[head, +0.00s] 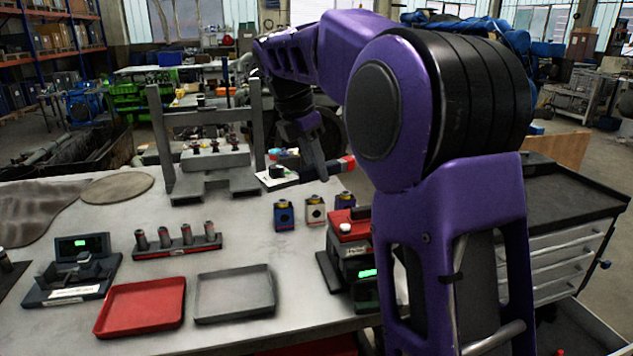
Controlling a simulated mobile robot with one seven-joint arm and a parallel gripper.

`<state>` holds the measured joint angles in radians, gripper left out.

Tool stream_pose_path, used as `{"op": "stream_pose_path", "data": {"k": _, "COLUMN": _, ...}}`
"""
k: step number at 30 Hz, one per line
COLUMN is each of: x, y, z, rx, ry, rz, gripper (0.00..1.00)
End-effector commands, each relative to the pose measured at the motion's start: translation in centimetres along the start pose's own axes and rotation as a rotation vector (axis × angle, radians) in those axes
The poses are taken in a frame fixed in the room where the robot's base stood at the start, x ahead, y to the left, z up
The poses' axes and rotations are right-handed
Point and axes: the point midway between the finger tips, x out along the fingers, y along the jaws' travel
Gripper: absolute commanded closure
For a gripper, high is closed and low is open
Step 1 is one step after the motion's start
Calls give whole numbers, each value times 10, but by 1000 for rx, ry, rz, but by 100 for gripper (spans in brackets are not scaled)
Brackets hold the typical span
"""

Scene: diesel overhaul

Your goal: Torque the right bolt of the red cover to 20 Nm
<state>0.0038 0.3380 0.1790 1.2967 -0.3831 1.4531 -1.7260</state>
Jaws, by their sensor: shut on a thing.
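My gripper (314,152) is over the far middle of the bench, pointing down, with its jaws shut. A tool with a red end (347,163) sticks out to the right of the fingers and seems to be in them; its other end is hard to make out. A red-topped block (352,231) with a white knob sits at the bench's right side, partly hidden by my arm. It may be the red cover, but I cannot tell. No right bolt can be made out on it. My gripper is beyond this block, apart from it.
Blue (284,216) and white (314,210) blocks stand near the middle. A grey frame (166,150) holds a metal part behind. A socket rack (178,247), red tray (140,306), grey tray (235,293) and display device (82,246) lie in front. A drawer cabinet (560,248) stands right.

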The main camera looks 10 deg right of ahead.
Motion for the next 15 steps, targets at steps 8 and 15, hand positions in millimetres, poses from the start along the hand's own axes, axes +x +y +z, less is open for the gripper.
{"op": "stream_pose_path", "data": {"k": 8, "x": -10, "y": 0, "z": 3, "rx": -1, "ry": -1, "rz": 1, "gripper": 100}}
{"op": "stream_pose_path", "data": {"k": 15, "x": -10, "y": -6, "z": 1, "rx": 0, "ry": -2, "rz": 3, "gripper": 100}}
